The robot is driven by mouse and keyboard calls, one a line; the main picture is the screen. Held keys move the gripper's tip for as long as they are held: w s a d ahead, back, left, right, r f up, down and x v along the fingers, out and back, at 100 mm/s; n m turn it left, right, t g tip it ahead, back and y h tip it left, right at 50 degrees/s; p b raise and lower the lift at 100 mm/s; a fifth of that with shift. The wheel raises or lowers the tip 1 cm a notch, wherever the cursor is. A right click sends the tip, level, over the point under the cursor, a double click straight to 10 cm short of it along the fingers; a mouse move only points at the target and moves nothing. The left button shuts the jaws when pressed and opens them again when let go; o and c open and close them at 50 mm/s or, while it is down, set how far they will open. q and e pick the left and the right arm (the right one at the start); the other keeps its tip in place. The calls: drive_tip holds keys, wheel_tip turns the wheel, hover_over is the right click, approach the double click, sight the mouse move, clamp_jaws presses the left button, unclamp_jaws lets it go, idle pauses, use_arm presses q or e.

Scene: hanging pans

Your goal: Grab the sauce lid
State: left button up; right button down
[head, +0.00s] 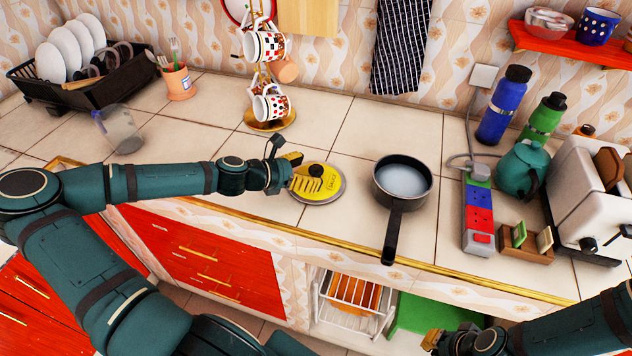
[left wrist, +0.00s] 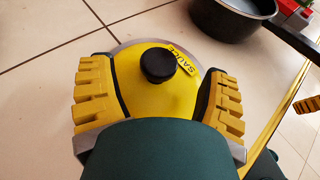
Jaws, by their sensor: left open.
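The sauce lid (head: 327,187) is yellow with a black knob and a grey rim, and lies on the tiled counter left of the pan. In the left wrist view the lid (left wrist: 150,98) shows its black knob and the word SAUCE. My left gripper (head: 296,178) is at the lid's left side. In the left wrist view my left gripper (left wrist: 160,95) is open, its yellow fingers on either side of the knob; I cannot tell whether they touch the lid. My right gripper (head: 436,340) is low in front of the counter, away from the lid, and its jaws are unclear.
A black pan (head: 403,180) stands right of the lid, its handle towards the counter's front edge. A power strip (head: 479,215), teal kettle (head: 522,170) and toaster (head: 590,200) are further right. A mug stand (head: 270,122) stands behind. A clear glass (head: 120,130) is at left.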

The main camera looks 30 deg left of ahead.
sight(311, 171)
use_arm(q)
drive_tip(key=shift+x, duration=1.5)
drive_tip(key=shift+a, duration=0.1)
drive_tip(key=shift+r, duration=0.1)
clamp_jaws()
